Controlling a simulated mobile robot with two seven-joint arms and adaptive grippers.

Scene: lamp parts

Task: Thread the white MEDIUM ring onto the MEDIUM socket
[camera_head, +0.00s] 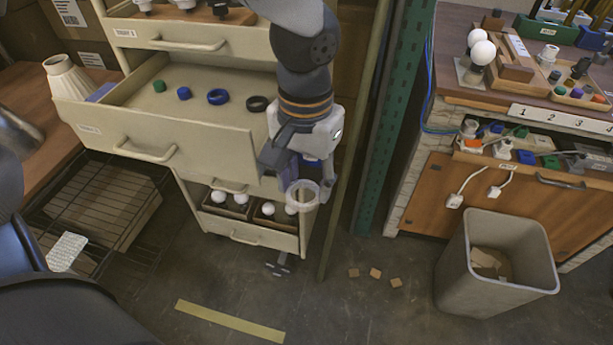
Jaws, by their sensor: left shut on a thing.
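A white, translucent ring (291,201) is held at the tips of my left gripper (308,184), which is shut on it. The gripper points down in front of the right side of the open drawer, above the lower drawer with white bulbs. A wooden board with several white sockets (185,4) is on the cabinet at the top edge, partly cut off. I cannot tell which one is the medium socket. My right gripper is not in view.
A green post (392,140) stands to the right. A grey bin (480,298) and small wooden blocks (375,273) are on the floor.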

